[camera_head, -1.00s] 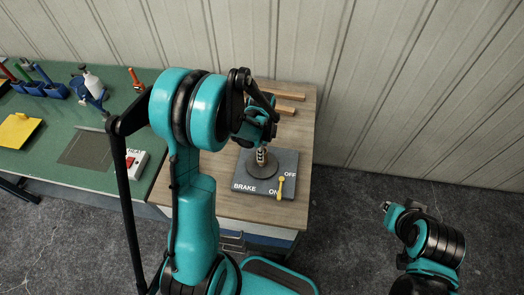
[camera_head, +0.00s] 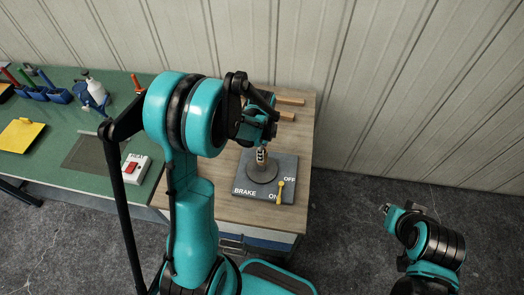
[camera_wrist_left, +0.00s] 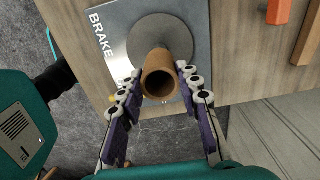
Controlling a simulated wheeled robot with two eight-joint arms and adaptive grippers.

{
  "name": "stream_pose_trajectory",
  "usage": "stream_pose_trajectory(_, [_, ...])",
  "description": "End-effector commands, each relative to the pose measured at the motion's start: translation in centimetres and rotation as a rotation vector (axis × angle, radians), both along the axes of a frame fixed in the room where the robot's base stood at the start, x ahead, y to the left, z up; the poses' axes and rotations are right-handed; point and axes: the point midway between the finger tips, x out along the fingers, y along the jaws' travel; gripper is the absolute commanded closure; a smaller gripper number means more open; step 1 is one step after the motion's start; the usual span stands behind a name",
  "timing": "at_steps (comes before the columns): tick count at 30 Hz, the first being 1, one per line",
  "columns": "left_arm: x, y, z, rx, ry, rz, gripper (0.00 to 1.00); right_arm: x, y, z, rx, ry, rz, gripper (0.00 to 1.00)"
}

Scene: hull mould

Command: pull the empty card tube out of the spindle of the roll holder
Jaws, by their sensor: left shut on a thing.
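The brown card tube (camera_wrist_left: 158,75) shows in the left wrist view with its hollow end toward the camera, above the round grey disc (camera_wrist_left: 160,32) of the roll holder. My left gripper (camera_wrist_left: 160,88) is shut on it, one finger on each side. In the head view the left gripper (camera_head: 261,156) is over the disc (camera_head: 262,174), and its fingers largely hide the tube. The spindle does not show clearly, and I cannot tell how far the tube sits over it. My right gripper (camera_head: 388,209) is far off at the right, too small to read.
The holder's grey plate (camera_head: 246,178), marked BRAKE, OFF and ON, has a yellow lever (camera_head: 281,190). Wooden strips (camera_head: 290,101) lie at the back of the wooden table. A green bench (camera_head: 60,130) with a switch box (camera_head: 136,167) stands left. Open floor lies right.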

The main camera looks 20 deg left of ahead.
Motion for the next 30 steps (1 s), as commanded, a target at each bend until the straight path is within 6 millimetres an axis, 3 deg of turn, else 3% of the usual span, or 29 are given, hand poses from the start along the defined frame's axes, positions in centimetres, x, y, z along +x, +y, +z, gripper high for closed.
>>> stream_pose_trajectory(18, [0.0, 0.0, 2.3, 0.0, 0.0, 0.0, 0.94, 0.0, 0.0, 1.6, 0.0, 0.0, 0.0, 1.0])
stream_pose_trajectory(30, [0.0, 0.0, 2.4, 0.0, 0.0, 0.0, 0.94, 0.0, 0.0, 1.6, 0.0, 0.0, 0.0, 1.0])
